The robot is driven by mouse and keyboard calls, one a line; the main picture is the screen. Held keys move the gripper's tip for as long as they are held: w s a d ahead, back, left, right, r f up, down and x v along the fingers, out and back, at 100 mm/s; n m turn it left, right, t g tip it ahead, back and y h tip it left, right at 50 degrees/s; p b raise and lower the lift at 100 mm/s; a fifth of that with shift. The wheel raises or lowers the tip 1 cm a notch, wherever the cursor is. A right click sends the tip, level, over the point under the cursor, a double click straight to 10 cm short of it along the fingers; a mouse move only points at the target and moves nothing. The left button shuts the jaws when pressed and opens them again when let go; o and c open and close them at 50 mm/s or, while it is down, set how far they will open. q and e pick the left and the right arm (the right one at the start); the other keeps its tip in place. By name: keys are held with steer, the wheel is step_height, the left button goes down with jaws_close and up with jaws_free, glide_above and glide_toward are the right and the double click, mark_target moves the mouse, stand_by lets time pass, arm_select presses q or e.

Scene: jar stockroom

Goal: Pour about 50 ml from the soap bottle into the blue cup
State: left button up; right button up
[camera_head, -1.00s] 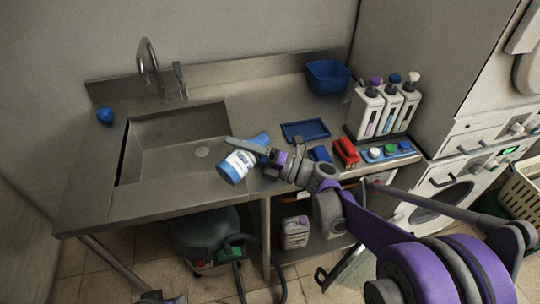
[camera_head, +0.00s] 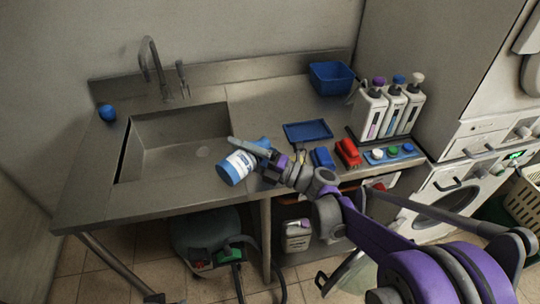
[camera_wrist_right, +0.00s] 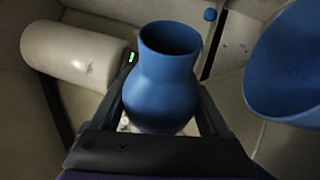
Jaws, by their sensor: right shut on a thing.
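The soap bottle (camera_head: 237,168), blue with a white label, is held tilted over the right front part of the sink. In the right wrist view a blue body (camera_wrist_right: 160,95) with an open round mouth stands between my fingers; no label shows there. A small round blue thing (camera_head: 106,113) sits at the counter's left back corner; I cannot tell whether it is the blue cup. My left gripper is not clearly in view.
The sink basin (camera_head: 165,166) is empty. Right of it are a blue tray (camera_head: 307,132), a blue tub (camera_head: 331,77), a red thing (camera_head: 348,152) and several white dispensers (camera_head: 373,112). A large blurred blue shape (camera_wrist_right: 290,65) fills the wrist view's right side.

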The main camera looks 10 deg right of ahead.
arm_select(q)
steer(key=shift+s+d+f, duration=0.1)
steer(key=shift+d+f, duration=0.05)
steer(key=shift+f, duration=0.15)
arm_select(e)
steer(key=shift+f, duration=0.2)
steer(key=shift+s+a, duration=0.1)
arm_select(q)
steer(key=shift+d, duration=0.1)
arm_select(e)
steer(key=shift+s+a+m, duration=0.1)
steer(key=shift+m, duration=0.2)
arm_select(q)
steer(key=shift+f+b, duration=0.1)
steer(key=shift+b, duration=0.2)
steer(key=shift+s+d+f+b, duration=0.25)
steer(key=shift+d+f+b, duration=0.15)
steer(key=shift+d, duration=0.1)
arm_select(e)
steer(key=shift+f+m+t, duration=0.1)
steer(key=shift+m+t, duration=0.3)
steer(key=shift+m, duration=0.1)
stand_by(0.8)
